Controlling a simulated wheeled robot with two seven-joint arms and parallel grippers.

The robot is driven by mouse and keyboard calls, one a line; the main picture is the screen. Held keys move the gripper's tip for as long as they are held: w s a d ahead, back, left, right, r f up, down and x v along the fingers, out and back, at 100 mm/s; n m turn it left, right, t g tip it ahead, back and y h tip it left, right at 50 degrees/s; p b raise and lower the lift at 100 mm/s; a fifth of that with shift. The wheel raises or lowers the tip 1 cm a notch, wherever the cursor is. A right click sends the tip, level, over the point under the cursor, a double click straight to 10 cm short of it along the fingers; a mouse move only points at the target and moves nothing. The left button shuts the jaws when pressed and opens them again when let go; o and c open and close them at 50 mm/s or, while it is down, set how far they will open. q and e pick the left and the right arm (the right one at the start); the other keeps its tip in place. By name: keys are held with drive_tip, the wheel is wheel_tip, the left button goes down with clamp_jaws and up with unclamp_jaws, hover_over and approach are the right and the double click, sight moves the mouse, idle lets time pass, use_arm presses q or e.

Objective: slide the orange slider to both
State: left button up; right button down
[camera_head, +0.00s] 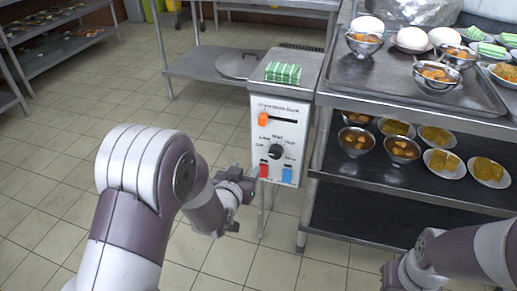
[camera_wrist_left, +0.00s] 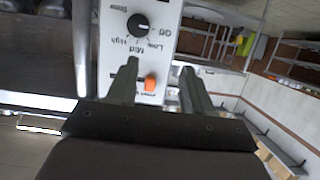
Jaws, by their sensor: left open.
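The orange slider (camera_head: 264,120) is at the left end of a dark horizontal slot on the white control panel (camera_head: 297,137). My left gripper (camera_head: 247,186) is beside the panel's lower left edge in the head view. In the left wrist view the panel appears upside down, and the orange slider (camera_wrist_left: 150,82) shows between the spread fingers of my left gripper (camera_wrist_left: 160,68). The gripper is open and empty; I cannot tell whether it touches the slider. The slot's labels are too small to read. My right gripper (camera_head: 391,276) is only partly seen at the bottom edge.
Below the slot are a black dial (camera_head: 275,151), a red switch (camera_head: 264,171) and a blue switch (camera_head: 287,175). Green-striped cloths (camera_head: 283,72) lie on top of the unit. A steel cart (camera_head: 352,95) with bowls and plates stands to the right. Floor is clear at left.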

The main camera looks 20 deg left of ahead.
sight(261, 119)
use_arm(q)
wheel_tip(261, 119, up, 7)
drive_tip(key=w+t, duration=0.2)
drive_tip(key=t, duration=0.2)
drive_tip(key=w+b, duration=0.1)
drive_tip(key=w, duration=0.2)
drive_tip(key=w+b, duration=0.1)
drive_tip(key=w, duration=0.3)
drive_tip(key=w+b, duration=0.1)
drive_tip(key=w, duration=0.2)
drive_tip(key=shift+w+d+f, duration=0.15)
drive_tip(key=shift+w+d, duration=0.15)
drive_tip(key=shift+d, duration=0.05)
drive_tip(key=shift+w+b, duration=0.3)
drive_tip(key=shift+w, duration=0.4)
drive_tip(key=shift+r, duration=0.2)
